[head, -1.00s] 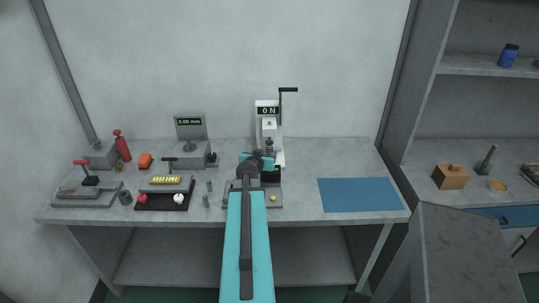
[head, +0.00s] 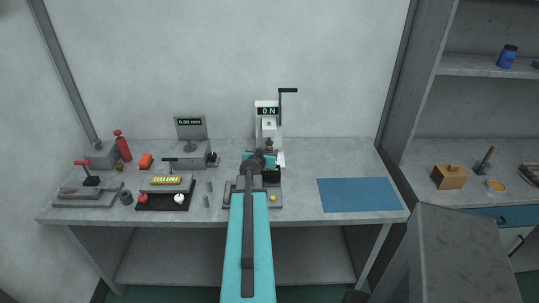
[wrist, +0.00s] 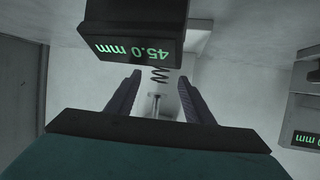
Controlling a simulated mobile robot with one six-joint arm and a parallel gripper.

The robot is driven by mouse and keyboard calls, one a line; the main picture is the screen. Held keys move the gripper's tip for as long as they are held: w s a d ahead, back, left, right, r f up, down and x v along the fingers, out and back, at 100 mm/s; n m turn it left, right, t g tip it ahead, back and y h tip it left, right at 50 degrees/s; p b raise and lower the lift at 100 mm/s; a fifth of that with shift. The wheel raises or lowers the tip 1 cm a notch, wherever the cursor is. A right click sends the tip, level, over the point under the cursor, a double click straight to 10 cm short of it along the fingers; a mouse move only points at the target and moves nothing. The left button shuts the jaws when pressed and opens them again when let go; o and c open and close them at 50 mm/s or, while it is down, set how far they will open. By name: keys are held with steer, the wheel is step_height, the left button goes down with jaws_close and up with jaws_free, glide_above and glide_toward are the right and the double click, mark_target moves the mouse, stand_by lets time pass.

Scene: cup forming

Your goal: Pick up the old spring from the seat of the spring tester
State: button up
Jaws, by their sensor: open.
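The spring tester (head: 268,123) stands at the back of the bench, with a "0 N" display and a crank on its right. In the wrist view, which is upside down, the dark coil spring (wrist: 160,74) shows below a block reading "45.0 mm". My gripper (wrist: 160,80) is open, its two dark fingers on either side of the spring in the picture. I cannot tell whether they touch it. In the head view my arm and gripper (head: 260,160) cover the tester's lower front and hide most of the seat.
A blue mat (head: 357,195) lies on the right of the bench. To the left are a gauge (head: 190,130) reading 0.00 mm, a black tray (head: 164,201), small grey cylinders and a red bottle (head: 122,147). A grey cabinet (head: 465,245) stands front right.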

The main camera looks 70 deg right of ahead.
mark_target(268, 149)
steer(key=shift+p+x, duration=0.85)
steer(key=shift+x, duration=0.5)
steer(key=shift+p+x, duration=0.3)
steer(key=shift+x, duration=0.65)
steer(key=c, duration=1.1)
steer(key=shift+w+a+r+b, duration=0.1)
steer(key=shift+w+r+b, duration=0.1)
steer(key=shift+r+b, duration=0.15)
